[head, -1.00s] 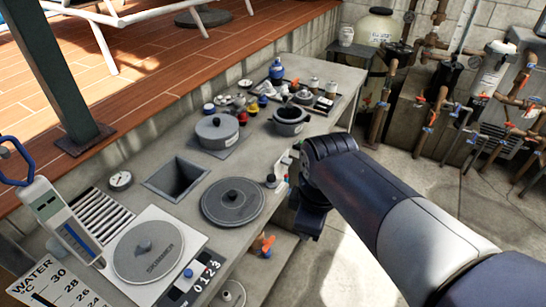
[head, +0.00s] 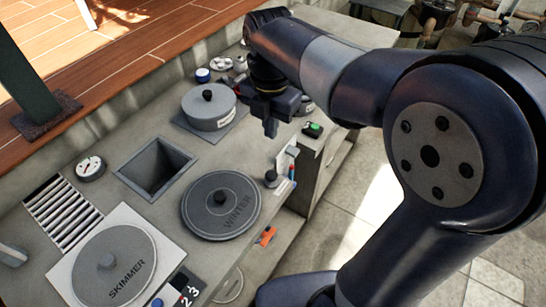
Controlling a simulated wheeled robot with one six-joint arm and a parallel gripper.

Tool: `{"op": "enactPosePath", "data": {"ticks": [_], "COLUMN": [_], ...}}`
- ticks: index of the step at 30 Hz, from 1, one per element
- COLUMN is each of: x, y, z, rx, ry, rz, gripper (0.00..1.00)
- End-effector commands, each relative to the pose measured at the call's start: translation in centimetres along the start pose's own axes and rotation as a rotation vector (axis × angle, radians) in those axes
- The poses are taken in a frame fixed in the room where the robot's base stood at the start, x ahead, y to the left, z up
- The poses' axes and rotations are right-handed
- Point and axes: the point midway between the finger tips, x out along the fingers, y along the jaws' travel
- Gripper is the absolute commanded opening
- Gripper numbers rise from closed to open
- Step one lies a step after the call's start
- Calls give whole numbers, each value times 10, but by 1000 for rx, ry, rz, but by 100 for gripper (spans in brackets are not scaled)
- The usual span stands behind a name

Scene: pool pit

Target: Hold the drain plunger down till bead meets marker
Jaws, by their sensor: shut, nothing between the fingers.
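A small dark knob on a short stem (head: 271,179), which looks like the drain plunger, stands at the counter's right edge. Beside it is a narrow upright gauge (head: 288,168) with white, red and blue parts. The bead and marker are too small to tell apart. My gripper (head: 270,128) is shut and empty, pointing down above the counter. In the picture it is above the knob and gauge, and apart from both.
A dark round WINTER lid (head: 221,204) lies left of the knob. A grey lidded pot (head: 209,106), an open square pit (head: 156,167) and a SKIMMER lid (head: 107,264) are on the counter. A green button (head: 313,128) sits on a box right of my gripper.

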Motion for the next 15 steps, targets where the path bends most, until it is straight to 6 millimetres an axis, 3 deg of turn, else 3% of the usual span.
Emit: {"op": "enactPosePath", "data": {"ticks": [10, 15], "x": [2, 19], "y": [0, -1], "z": [0, 0], "rx": [1, 1], "ry": [1, 2], "rz": [-1, -3], "gripper": [0, 0]}}
